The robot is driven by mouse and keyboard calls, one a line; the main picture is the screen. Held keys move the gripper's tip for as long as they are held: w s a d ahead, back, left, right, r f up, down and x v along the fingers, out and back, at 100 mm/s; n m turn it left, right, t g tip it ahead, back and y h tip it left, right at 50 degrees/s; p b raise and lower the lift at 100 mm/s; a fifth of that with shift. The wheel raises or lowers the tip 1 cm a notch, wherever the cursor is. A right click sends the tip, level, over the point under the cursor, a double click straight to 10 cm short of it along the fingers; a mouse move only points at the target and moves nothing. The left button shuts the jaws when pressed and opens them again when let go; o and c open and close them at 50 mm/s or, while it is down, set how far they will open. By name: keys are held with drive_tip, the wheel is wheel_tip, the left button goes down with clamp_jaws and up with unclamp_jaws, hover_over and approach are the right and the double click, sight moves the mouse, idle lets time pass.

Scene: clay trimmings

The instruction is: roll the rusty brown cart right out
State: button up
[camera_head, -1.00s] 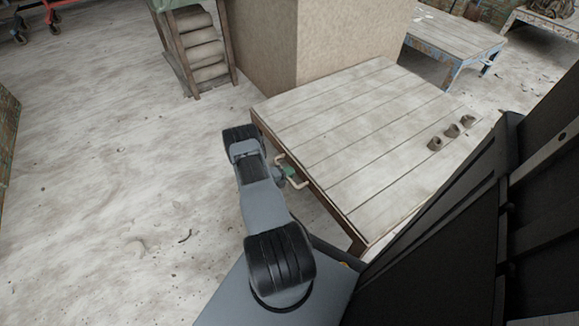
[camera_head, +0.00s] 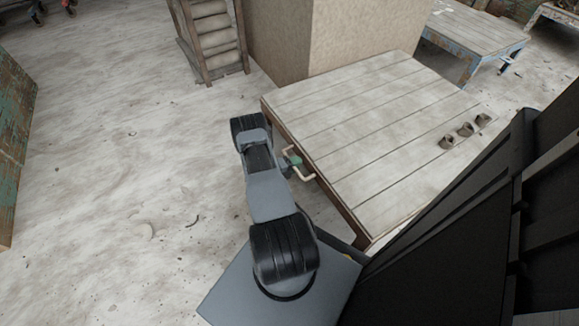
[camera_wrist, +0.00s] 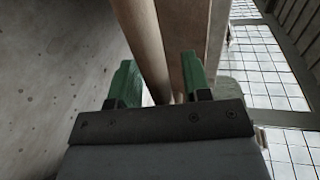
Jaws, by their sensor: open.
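A low plank-topped piece with a rusty brown side frame (camera_head: 335,206) stands right of my arm in the head view. I take it for the cart; no wheels show. A cream bar handle (camera_head: 303,177) sticks out from its left side. My gripper (camera_head: 291,160), with green fingers, is at this handle. In the wrist view my gripper (camera_wrist: 160,76) is open, with one finger on each side of a long tan bar (camera_wrist: 146,45). A brown upright face (camera_wrist: 187,50) lies just beyond. Whether the fingers touch the bar cannot be told.
Several small grey cups (camera_head: 465,130) stand on the planks at the right. A tan block (camera_head: 350,35) stands behind, beside a wooden rack (camera_head: 212,45). A worn green-brown panel (camera_head: 14,140) is at the left edge. The pale floor (camera_head: 110,150) between is mostly clear.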

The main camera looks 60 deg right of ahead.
drive_tip(key=p+v, duration=0.3)
drive_tip(key=v, duration=1)
drive_tip(key=shift+w+a, duration=0.2)
drive_tip(key=shift+a, duration=0.1)
